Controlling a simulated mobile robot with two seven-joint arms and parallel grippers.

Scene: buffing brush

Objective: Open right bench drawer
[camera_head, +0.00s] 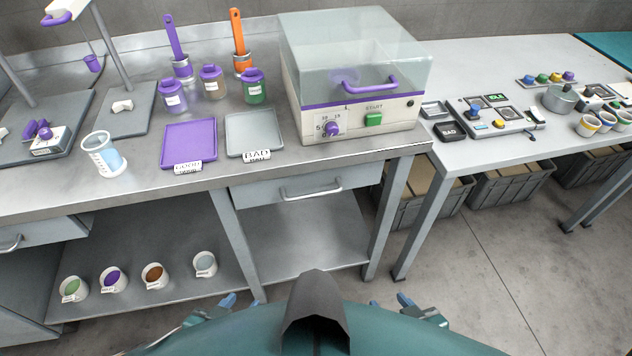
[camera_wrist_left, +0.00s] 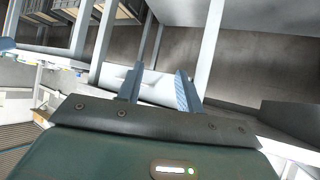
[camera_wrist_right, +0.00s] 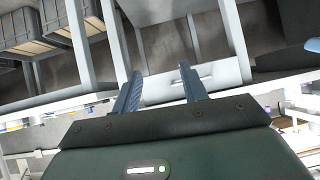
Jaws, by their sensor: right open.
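The right bench drawer (camera_head: 291,190) is a grey front under the worktop, below the clear-lidded machine, and looks shut. Its bar handle (camera_head: 312,191) runs across the front. The drawer front also shows beyond the fingers in the right wrist view (camera_wrist_right: 165,90) and the left wrist view (camera_wrist_left: 157,88). My left gripper (camera_head: 243,301) is low in front of the bench, below and left of the handle; its fingers are apart and empty. My right gripper (camera_head: 390,301) is low, below and right of the handle, also open and empty. Neither touches the drawer.
Another drawer handle (camera_head: 10,243) is at far left. Several cups stand on the lower shelf (camera_head: 190,270). Bench legs (camera_head: 392,205) stand right of the drawer. Grey crates (camera_head: 510,183) sit under the right-hand table. The floor (camera_head: 480,270) at right is clear.

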